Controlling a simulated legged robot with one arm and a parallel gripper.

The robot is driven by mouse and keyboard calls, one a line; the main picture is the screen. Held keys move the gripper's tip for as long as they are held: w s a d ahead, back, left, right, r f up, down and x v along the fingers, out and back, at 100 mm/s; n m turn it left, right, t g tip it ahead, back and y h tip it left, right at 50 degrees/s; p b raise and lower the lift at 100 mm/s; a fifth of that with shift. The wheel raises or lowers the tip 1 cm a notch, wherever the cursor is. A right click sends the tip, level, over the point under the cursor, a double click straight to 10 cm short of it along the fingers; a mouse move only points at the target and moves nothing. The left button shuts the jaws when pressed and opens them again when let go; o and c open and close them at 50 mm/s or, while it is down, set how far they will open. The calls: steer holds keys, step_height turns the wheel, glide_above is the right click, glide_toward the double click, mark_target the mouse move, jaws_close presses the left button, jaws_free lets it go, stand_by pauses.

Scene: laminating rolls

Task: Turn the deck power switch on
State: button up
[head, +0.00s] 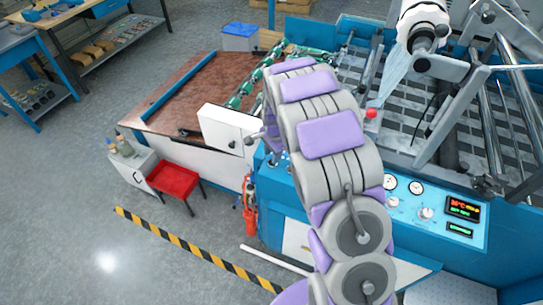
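A blue control panel (455,240) runs along the front of the machine. It carries round gauges (415,187), knobs (426,213) and a lit display (463,208). I cannot tell which control is the deck power switch; part of the panel is behind my arm. A small part of the panel also shows left of my arm, with little controls too small to make out. My grey and purple arm rises from the bottom centre across the machine's front. My gripper cannot be made out; the arm's own links seem to hide it.
A red-topped lever (371,113) stands above the panel. A white box-like cover (229,129) is left of my arm. Left of the yellow-black floor stripe (195,250), the floor is clear.

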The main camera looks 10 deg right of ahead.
step_height(320, 180, up, 15)
steer(key=s+p, duration=0.1)
steer(key=shift+s+d+f, duration=0.15)
steer(key=shift+s+d, duration=0.1)
steer(key=shift+d, duration=0.05)
